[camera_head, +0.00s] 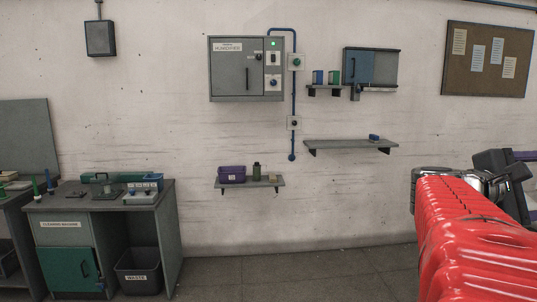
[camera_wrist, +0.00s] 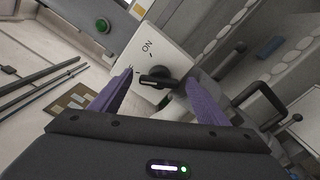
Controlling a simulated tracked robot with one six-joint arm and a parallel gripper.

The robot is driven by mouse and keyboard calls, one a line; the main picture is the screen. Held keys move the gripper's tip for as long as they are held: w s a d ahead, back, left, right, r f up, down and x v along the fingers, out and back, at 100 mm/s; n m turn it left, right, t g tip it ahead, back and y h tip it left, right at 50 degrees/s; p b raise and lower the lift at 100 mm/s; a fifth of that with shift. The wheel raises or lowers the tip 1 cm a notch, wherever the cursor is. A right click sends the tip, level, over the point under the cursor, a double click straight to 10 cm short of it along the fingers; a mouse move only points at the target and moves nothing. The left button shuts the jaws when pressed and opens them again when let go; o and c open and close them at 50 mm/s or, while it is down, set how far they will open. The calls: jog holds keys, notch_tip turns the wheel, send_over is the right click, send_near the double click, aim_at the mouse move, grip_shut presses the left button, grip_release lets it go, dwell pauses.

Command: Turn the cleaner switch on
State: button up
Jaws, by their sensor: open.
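In the wrist view, a white switch plate (camera_wrist: 141,62) marked ON, tilted in the picture, carries a black rotary knob (camera_wrist: 180,73). The knob's bar lies nearly level in the picture and points left, away from the ON lettering above it. I cannot tell whether this is the cleaner switch, as no cleaner label shows. My gripper (camera_wrist: 161,73) is open, with one purple finger on each side of the knob. I cannot tell whether either finger touches it. In the head view, my gripper (camera_head: 524,156) is partly cut off at the right edge, and this switch is not visible there.
In the wrist view, a green button (camera_wrist: 103,26) is at upper left, rods (camera_wrist: 38,86) at left, and a dark handle (camera_wrist: 262,95) at right. In the head view, a wall cabinet (camera_head: 232,74), shelves (camera_head: 348,143) and a workbench (camera_head: 102,206) stand away from my gripper.

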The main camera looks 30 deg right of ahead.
jog(key=shift+s+d, duration=0.15)
jog(key=shift+d, duration=0.2)
jog(key=c, duration=1)
jog(key=shift+c, duration=0.2)
jog(key=shift+m, duration=0.4)
jog(key=m, duration=1.1)
jog(key=shift+f, duration=0.4)
